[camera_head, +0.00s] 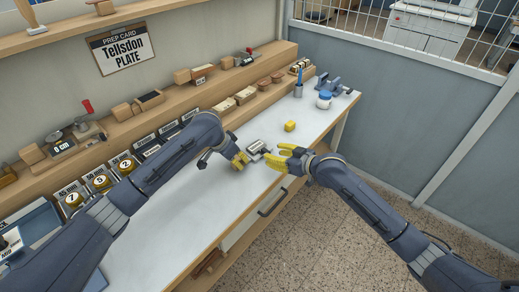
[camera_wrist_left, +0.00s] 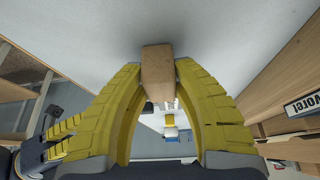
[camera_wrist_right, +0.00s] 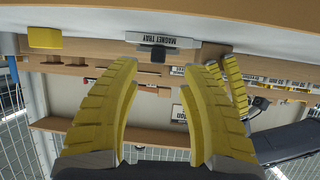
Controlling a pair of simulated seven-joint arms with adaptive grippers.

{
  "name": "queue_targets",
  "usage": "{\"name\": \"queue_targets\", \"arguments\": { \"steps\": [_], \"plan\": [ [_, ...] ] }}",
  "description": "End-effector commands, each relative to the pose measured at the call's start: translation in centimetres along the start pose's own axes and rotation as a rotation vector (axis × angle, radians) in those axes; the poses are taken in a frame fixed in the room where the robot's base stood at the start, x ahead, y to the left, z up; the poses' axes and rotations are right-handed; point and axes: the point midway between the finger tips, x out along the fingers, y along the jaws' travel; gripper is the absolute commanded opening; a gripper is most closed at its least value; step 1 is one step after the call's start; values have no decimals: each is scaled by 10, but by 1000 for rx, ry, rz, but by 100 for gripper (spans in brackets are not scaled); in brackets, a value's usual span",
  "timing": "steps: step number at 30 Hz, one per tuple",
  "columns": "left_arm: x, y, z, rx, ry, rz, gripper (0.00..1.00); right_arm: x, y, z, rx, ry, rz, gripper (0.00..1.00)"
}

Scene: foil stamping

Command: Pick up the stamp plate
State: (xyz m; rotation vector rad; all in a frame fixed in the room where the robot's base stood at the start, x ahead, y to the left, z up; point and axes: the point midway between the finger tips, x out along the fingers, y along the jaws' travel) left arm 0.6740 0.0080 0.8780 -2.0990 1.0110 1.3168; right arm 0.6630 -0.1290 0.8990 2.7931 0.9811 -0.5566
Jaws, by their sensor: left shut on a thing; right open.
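My left gripper (camera_head: 240,160) is over the white bench, left of the labelled magnet tray (camera_head: 257,147). In the left wrist view its yellow fingers (camera_wrist_left: 158,85) are shut on a brown wooden block (camera_wrist_left: 157,72). No lettering shows on the block, so I cannot tell whether it is the stamp plate. The fingers hide the block in the head view. My right gripper (camera_head: 287,151) is open and empty, just right of the tray. In the right wrist view its fingers (camera_wrist_right: 160,70) are apart, with the tray (camera_wrist_right: 158,40) beyond them.
A yellow block (camera_head: 290,126) lies on the bench (camera_head: 190,215) behind the right gripper. A wooden shelf (camera_head: 150,113) along the wall holds several small blocks and tools.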

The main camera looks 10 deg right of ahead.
Motion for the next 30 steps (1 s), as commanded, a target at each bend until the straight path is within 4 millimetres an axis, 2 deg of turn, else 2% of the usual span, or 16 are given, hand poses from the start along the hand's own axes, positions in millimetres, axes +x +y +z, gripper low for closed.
{"name": "queue_targets", "arguments": {
  "steps": [5, 18, 29, 30],
  "plan": [
    [1, 0, 1, 0, -3, 1, 0, 7, 0, 0, 1, 1, 0, 44],
    [1, 0, 1, 0, -3, 1, 0, 52, 4, 1, 1, 1, 0, 44],
    [1, 0, 1, 0, -3, 1, 0, 56, 4, 1, 0, 1, 0, 44],
    [1, 0, 1, 0, -3, 1, 0, 56, 4, 1, 0, 1, 0, 39]
  ]
}}
